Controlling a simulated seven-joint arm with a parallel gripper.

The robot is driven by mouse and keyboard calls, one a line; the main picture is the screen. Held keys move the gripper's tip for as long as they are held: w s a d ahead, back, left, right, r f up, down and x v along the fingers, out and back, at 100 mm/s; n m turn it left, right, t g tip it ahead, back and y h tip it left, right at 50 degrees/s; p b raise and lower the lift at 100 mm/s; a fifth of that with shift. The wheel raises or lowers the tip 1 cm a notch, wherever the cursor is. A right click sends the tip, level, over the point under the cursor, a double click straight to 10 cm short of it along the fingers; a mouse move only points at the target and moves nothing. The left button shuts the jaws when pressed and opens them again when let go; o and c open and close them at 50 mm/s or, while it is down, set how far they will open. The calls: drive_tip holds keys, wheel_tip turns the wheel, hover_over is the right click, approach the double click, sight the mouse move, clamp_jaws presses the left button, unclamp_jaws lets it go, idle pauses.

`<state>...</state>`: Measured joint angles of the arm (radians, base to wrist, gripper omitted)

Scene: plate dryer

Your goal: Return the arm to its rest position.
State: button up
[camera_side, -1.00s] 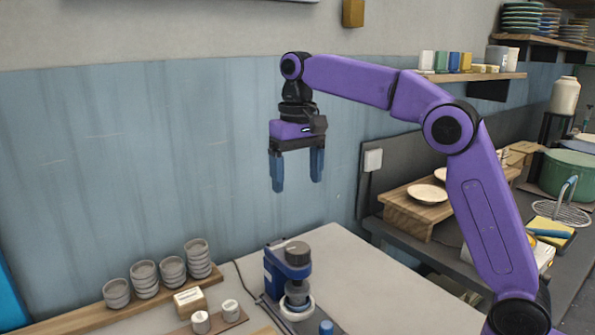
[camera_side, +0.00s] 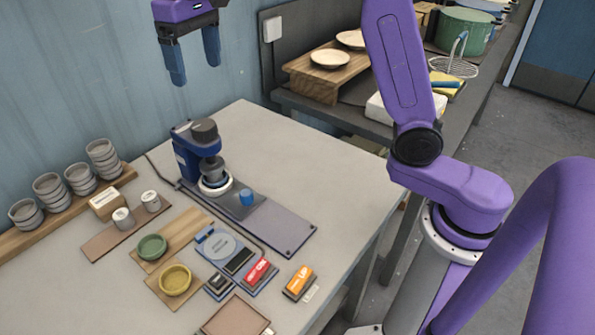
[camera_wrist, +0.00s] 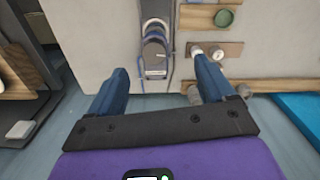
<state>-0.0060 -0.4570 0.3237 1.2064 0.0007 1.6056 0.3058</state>
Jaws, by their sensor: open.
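My gripper (camera_side: 196,73) is open and empty. It hangs fingers down, high above the back of the worktable in the side view, near the blue wall. In the wrist view, my gripper (camera_wrist: 160,72) shows two blue fingers spread apart with nothing between them. A blue press-like device with a dark round top (camera_side: 204,130) stands on the table below it, well apart from the fingers. The upper part of my arm is cut off by the top of the side view.
The worktable (camera_side: 254,122) holds stacked grey bowls (camera_side: 48,187), a green dish (camera_side: 152,247), a yellow dish (camera_side: 175,280), and red (camera_side: 257,270) and orange (camera_side: 300,279) items. A counter with plates on a wooden stand (camera_side: 328,74) is behind, right. Air around my gripper looks free.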

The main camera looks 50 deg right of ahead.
drive_tip(key=s+d+f+n, duration=0.3)
drive_tip(key=s+d+f, duration=0.1)
drive_tip(key=s, duration=0.6)
drive_tip(key=s+d+f+n, duration=0.4)
drive_tip(key=s+f, duration=0.2)
drive_tip(key=s, duration=0.5)
drive_tip(key=s+d+f+n, duration=0.3)
drive_tip(key=s+d+f, duration=0.1)
drive_tip(key=s, duration=0.6)
drive_tip(key=shift+s+f+n, duration=0.35)
drive_tip(key=shift+f+n, duration=0.05)
drive_tip(key=shift+f, duration=0.4)
drive_tip(key=shift+w, duration=0.1)
